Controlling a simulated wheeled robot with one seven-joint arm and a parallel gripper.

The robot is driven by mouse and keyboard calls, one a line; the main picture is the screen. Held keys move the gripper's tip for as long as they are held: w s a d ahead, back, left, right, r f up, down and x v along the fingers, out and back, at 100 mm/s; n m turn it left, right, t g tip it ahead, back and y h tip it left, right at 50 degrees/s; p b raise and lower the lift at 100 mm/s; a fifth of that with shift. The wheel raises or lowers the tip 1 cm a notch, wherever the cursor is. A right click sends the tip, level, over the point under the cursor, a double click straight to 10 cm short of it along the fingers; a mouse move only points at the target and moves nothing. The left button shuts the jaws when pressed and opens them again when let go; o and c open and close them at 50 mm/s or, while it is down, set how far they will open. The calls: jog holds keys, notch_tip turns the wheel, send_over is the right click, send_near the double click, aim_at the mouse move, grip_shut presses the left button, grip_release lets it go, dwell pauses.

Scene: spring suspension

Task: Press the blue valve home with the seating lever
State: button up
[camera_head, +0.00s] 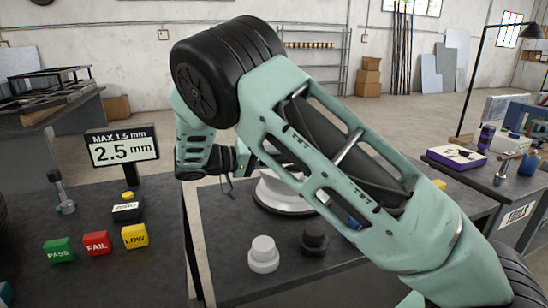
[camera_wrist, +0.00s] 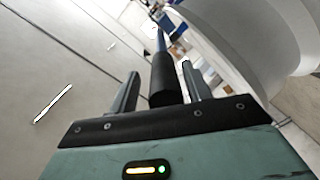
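In the wrist view my gripper (camera_wrist: 160,75) has its two fingers either side of a black cylindrical grip (camera_wrist: 165,82), seemingly the seating lever's handle. A gap shows between the grip and the left finger; contact at the right finger is unclear. A thin blue-grey rod (camera_wrist: 161,42) runs on from the grip's far end. In the head view my arm hides the gripper and much of the bench. A small blue patch (camera_head: 354,223) shows behind my arm; I cannot tell whether it is the valve. A pale round fixture (camera_head: 284,195) is partly hidden there.
A white stepped part (camera_head: 263,255) and a black one (camera_head: 314,240) stand on the middle bench. The left bench holds a display (camera_head: 122,148) reading 2.5 mm, MAX 1.5 mm, and PASS (camera_head: 59,250), FAIL (camera_head: 97,243) and LOW (camera_head: 135,236) blocks. A cluttered bench stands right.

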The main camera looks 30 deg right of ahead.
jog(key=shift+a, duration=0.1)
jog(key=b+v, duration=0.1)
jog(key=v, duration=1.6)
jog(key=shift+b, duration=0.4)
jog(key=shift+a, duration=0.1)
jog(key=s+a+f+n+t+y+p, duration=0.1)
jog(key=s+n+y, duration=0.4)
jog(key=s, duration=0.6)
jog(key=s+a+n+t+y+p, duration=0.1)
jog(key=s+n+y, duration=0.5)
jog(key=s, duration=0.6)
jog(key=s+a+f+n+t+y+p, duration=0.1)
jog(key=s+n+y, duration=0.5)
jog(key=s, duration=0.6)
jog(key=a+t+p, duration=0.1)
jog(key=a+p, duration=0.1)
jog(key=a, duration=0.1)
jog(key=shift+s+f, duration=0.15)
jog(key=shift+f, duration=0.15)
